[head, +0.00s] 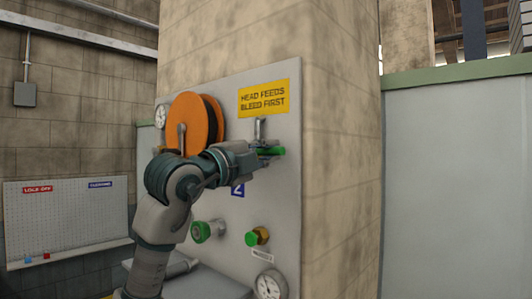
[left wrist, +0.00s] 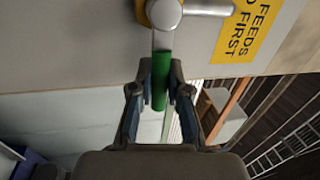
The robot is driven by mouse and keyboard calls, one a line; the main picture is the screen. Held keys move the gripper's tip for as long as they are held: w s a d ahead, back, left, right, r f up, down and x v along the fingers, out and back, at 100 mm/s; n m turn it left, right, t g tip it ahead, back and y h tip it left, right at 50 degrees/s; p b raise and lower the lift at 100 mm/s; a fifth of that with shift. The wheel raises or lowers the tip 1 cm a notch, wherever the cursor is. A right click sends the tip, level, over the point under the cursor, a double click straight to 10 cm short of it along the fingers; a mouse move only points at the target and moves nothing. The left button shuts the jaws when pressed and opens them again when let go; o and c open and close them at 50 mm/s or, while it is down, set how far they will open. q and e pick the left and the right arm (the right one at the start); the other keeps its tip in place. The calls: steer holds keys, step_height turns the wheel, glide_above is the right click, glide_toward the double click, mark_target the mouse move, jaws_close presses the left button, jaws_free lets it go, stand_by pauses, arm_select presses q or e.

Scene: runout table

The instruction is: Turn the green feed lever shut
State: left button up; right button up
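The green feed lever (head: 272,151) is on the grey panel, below the yellow sign, at the lower end of a short metal pipe (head: 260,129). Its green grip looks roughly level, across the line of the pipe. In the left wrist view the green grip (left wrist: 160,85) extends from a metal shank and a brass-coloured valve body (left wrist: 162,12). My left gripper (head: 268,153) is at the lever. In the left wrist view its fingers (left wrist: 161,75) sit on both sides of the green grip and look closed against it. My right gripper is not in view.
The yellow sign (head: 263,98) is above the lever. A stone pillar (head: 340,150) stands behind the panel.

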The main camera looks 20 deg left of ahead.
arm_select(q)
steer(key=o, duration=0.4)
steer(key=shift+w, duration=0.1)
steer(key=shift+o, duration=0.3)
steer(key=shift+w+f, duration=0.1)
steer(key=shift+w, duration=0.3)
steer(key=shift+s, duration=0.6)
steer(key=v, duration=1)
steer(key=shift+s+a+f, duration=0.25)
steer(key=shift+a+f, duration=0.05)
steer(key=shift+f, duration=0.05)
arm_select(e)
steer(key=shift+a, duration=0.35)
